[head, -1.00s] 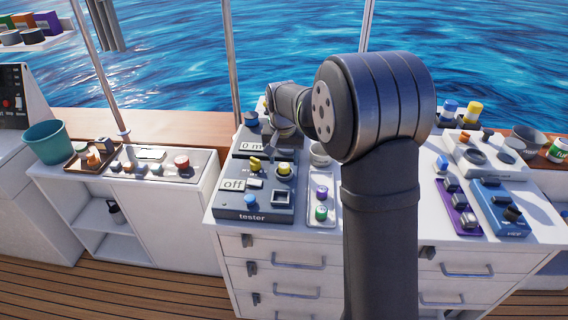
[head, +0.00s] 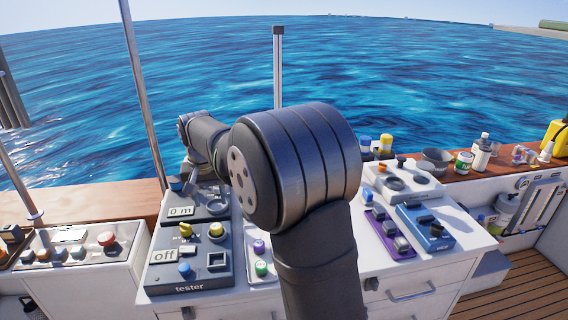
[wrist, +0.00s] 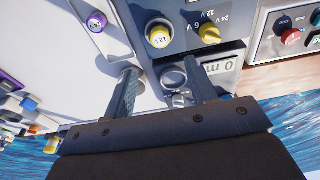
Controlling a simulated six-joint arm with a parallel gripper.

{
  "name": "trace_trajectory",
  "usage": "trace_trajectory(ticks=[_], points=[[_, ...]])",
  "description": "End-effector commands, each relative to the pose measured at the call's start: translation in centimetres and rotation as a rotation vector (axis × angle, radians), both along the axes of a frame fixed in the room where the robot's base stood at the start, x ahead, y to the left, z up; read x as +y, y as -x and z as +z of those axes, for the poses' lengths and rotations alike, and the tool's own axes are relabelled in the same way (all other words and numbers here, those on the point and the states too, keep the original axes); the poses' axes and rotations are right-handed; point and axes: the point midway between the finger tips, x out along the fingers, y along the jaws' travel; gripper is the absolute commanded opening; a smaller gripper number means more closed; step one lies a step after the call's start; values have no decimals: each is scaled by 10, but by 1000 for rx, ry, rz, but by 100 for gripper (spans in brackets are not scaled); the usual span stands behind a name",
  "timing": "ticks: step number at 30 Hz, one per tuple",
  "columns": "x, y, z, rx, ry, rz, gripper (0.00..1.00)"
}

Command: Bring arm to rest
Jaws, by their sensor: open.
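My arm rises in the middle of the head view and bends left at a thick elbow. Its far end hangs over the back of the grey tester (head: 205,262), near the "0 m" display (head: 180,211). My gripper (wrist: 160,88) is open in the wrist view, its two fingers apart with nothing held between them. Between and beyond the fingers a round grey part of the panel shows. The display (wrist: 226,68) appears upside down right of the fingers. In the head view the fingertips are too small to make out clearly.
Purple (head: 390,231) and blue (head: 425,227) modules stand right of my arm. Bottles and cans line the back right. Open water lies behind the counter.

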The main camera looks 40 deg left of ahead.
Motion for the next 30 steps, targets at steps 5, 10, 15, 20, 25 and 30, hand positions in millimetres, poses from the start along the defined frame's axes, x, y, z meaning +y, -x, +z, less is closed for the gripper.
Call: trace_trajectory(ticks=[5,10,15,20,25,30], points=[[2,-3,-25,1,3,0,52],[5,-6,-59,1,4,0,52],[9,-10,-93,1,4,0,52],[12,-13,-119,1,1,0,52],[13,-13,-89,-1,-2,0,52],[12,-12,-79,0,0,0,52]])
